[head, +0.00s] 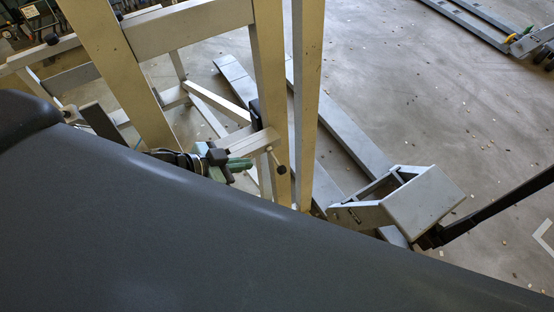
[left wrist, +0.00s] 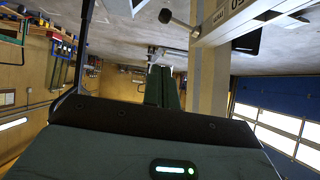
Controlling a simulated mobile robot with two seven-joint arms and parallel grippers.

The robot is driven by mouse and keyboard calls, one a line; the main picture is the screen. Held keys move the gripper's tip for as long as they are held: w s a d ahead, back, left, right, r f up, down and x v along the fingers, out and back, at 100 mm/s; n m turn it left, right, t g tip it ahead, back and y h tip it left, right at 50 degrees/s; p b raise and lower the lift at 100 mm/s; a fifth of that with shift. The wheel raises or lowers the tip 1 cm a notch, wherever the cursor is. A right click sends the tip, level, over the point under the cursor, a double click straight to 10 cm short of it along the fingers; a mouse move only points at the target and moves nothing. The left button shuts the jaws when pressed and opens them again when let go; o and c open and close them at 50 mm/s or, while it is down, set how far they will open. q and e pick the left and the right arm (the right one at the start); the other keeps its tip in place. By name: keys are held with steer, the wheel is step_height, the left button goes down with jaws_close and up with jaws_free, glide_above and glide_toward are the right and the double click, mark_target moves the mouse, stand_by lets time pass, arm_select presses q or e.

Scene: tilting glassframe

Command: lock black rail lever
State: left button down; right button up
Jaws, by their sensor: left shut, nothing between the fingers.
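A thin lever with a round black knob (head: 281,169) sits at the end of a short cross rail (head: 252,142) on the beige metal frame. The knob also shows in the left wrist view (left wrist: 165,16), beside the rail. A black part (head: 254,114) is on the upright behind the cross rail, and a black block (left wrist: 246,41) shows under the rail in the wrist view. I cannot tell which of these is the rail lever. My left gripper (head: 240,164), with green fingers, is shut and empty just below the cross rail, left of the knob. Its fingers (left wrist: 161,70) point toward the frame. My right gripper is out of view.
Beige uprights (head: 306,90) of the frame stand close around my left gripper. A grey pallet truck (head: 425,199) stands to the right, its forks running behind the frame. Another pallet truck (head: 470,22) is at the far right. Open floor (head: 400,90) lies between them.

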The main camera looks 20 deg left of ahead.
mark_target(277, 162)
arm_select(q)
steer(key=shift+s+a, duration=0.1)
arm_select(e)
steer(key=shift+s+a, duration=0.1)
arm_select(q)
steer(key=s+a+f+b+x, duration=0.1)
steer(key=f+x, duration=0.1)
steer(key=x, duration=1)
steer(key=shift+w+d+f, duration=0.2)
steer(key=shift+f, duration=0.2)
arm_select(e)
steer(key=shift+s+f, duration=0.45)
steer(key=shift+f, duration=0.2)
